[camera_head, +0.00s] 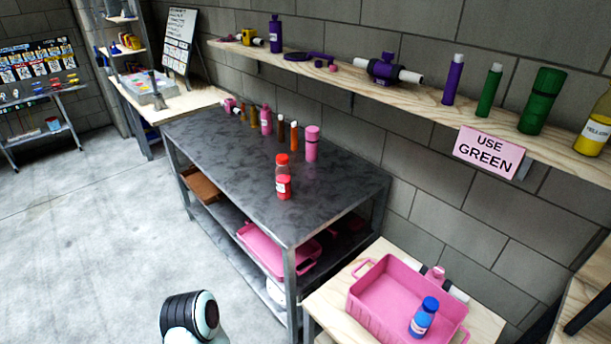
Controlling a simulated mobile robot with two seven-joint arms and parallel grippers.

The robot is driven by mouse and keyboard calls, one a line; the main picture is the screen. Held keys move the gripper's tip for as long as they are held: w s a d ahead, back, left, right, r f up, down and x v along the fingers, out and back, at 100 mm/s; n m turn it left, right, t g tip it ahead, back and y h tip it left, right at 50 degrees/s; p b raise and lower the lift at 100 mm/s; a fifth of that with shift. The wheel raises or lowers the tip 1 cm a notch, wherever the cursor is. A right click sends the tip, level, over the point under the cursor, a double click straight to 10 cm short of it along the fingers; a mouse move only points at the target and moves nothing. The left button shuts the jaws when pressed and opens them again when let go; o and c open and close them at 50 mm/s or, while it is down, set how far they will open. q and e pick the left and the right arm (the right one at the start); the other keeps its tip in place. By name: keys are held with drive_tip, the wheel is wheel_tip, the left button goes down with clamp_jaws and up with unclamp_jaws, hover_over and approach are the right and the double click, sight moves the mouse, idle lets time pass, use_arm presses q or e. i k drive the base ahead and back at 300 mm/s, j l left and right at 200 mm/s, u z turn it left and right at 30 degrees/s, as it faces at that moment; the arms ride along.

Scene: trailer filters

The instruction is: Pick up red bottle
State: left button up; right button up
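A red bottle (284,188) with a pale label stands upright on the dark metal table (230,165), near its front right part. A red-capped container (282,162) shows directly behind and above it; the two overlap, so I cannot tell whether they touch. Neither gripper is in view. Only a rounded black and white link of my own arm shows at the bottom edge, well below and in front of the table. Nothing is seen holding the red bottle.
Pink, orange and brown bottles (312,144) line the table's back edge. A wall shelf (420,100) above holds purple, green and yellow bottles and a "USE GREEN" sign (489,152).

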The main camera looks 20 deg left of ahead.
sight(283, 172)
drive_tip(key=i+j+z, duration=0.2)
drive_tip(key=j, duration=0.35)
drive_tip(key=j+z, duration=0.2)
drive_tip(key=j, duration=0.3)
drive_tip(key=j+z, duration=0.2)
drive_tip(key=j, duration=1.95)
